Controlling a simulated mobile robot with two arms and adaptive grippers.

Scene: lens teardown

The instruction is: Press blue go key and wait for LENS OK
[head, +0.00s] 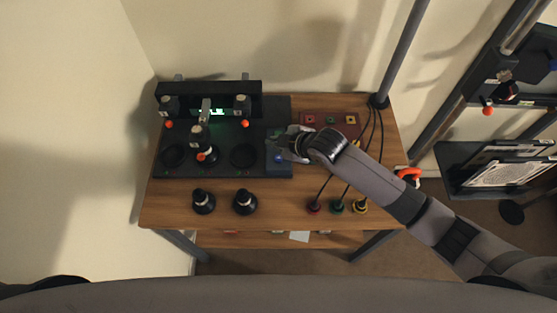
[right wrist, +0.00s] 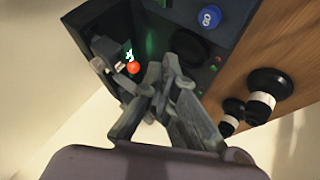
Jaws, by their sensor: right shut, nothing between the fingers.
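The dark test bench (head: 225,168) sits on the wooden table, with a lit green display (head: 216,112) at its back. The display's text is too small to read. The blue go key (head: 279,158) is at the bench's right end and also shows at the top of the right wrist view (right wrist: 209,16). My right gripper (head: 276,143) is shut and empty near the key, its fingers pointing left. In the right wrist view the fingertips (right wrist: 160,76) appear apart from the key. My left gripper is out of view.
Two black lenses (head: 203,201) (head: 245,201) with white bands stand in front of the bench. A red panel (head: 330,119) is behind my right arm. A grey post (head: 400,50) rises at the back right.

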